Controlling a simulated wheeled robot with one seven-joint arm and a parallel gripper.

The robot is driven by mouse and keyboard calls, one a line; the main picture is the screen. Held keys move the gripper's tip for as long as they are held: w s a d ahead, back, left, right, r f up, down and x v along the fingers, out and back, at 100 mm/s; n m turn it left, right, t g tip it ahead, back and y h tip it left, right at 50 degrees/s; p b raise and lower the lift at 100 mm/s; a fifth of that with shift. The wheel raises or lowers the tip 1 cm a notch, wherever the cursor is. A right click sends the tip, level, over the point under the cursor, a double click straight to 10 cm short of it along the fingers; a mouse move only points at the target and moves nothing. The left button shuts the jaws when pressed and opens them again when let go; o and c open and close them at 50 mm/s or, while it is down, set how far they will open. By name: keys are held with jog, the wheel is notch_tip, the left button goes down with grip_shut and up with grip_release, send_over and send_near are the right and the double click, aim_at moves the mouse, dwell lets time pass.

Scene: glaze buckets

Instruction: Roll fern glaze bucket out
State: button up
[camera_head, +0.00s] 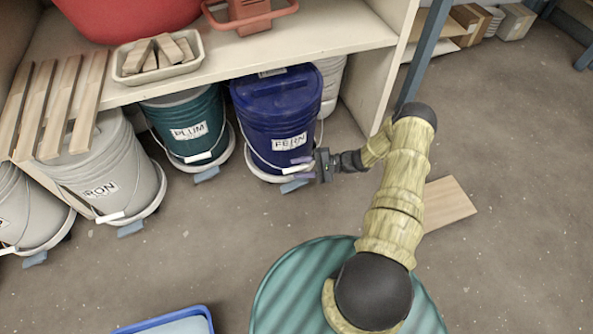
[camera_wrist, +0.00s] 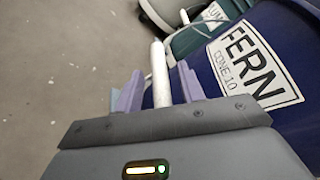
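The fern bucket (camera_head: 272,108) is dark blue with a lid and a white FERN label. It stands upright on a pale dolly under the shelf, its wire bail hanging in front. Its label (camera_wrist: 255,65) shows close in the wrist view. The bail's white grip (camera_wrist: 160,75) lies between the two purple fingers of my gripper (camera_wrist: 158,92), with a gap on each side. My gripper (camera_head: 303,168) is open at the bucket's lower front. A blue wedge (camera_head: 293,187) sits on the floor at the dolly's front.
The teal plum bucket (camera_head: 188,122) stands just left, with the grey iron bucket (camera_head: 103,170) beyond it. A shelf post (camera_head: 392,70) stands close on the right. A board (camera_head: 447,203) lies on the floor at right. The floor in front is mostly clear, with a blue-rimmed tray (camera_head: 170,326) nearer.

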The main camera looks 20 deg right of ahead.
jog(key=shift+w+a+f, duration=0.15)
jog(key=shift+w+a, duration=0.05)
jog(key=shift+a, duration=0.45)
grip_shut()
jog(key=shift+s, duration=0.15)
